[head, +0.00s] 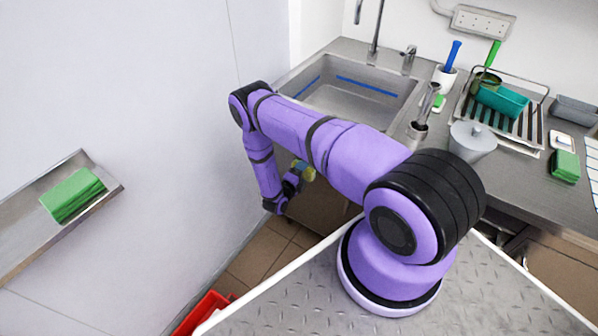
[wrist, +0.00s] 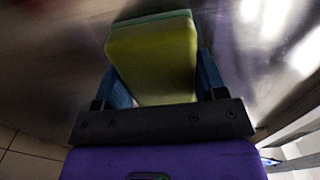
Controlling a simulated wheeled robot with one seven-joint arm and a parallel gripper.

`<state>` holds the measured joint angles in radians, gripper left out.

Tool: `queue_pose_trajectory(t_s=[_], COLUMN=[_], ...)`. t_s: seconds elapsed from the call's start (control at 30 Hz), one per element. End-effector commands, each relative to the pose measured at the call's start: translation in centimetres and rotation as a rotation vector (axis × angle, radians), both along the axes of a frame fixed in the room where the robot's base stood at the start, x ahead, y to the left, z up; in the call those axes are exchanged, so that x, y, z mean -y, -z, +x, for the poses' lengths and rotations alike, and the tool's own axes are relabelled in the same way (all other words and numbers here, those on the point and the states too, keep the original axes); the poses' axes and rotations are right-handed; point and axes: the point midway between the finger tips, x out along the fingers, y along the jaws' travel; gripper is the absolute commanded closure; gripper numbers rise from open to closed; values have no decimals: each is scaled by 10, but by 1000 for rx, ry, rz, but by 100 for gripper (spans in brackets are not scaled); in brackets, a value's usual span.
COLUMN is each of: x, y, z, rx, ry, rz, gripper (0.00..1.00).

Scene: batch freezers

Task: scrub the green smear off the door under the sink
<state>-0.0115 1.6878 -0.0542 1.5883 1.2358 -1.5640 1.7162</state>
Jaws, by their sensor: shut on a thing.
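My gripper (head: 292,182) reaches down below the sink's front edge in the head view. In the wrist view my gripper (wrist: 165,95) is shut on a yellow sponge (wrist: 150,62) with a green layer at its far end. The sponge also shows small in the head view (head: 304,170). In the wrist view its far end is close to or against a dark, shiny metal surface, the door (wrist: 60,65); I cannot tell if they touch. In the head view the door (head: 325,203) is partly hidden by my arm. I see no green smear in either view.
The sink (head: 350,100) is set in a steel counter (head: 480,190). A wall shelf (head: 20,225) holds green pads (head: 73,195). A red bin (head: 203,312) stands on the tiled floor.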

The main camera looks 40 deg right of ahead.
Motion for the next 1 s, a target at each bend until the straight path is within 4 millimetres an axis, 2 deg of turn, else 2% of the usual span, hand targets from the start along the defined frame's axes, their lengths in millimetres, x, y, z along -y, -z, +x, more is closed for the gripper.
queue_pose_trajectory(t_s=[0.3,0.57,1.0], x=[11,14,24], y=[0,0,-1], z=[-22,-30,-60], rx=[-1,-1,0], ry=[1,2,4], rz=[0,-1,-2], gripper=[65,65,65])
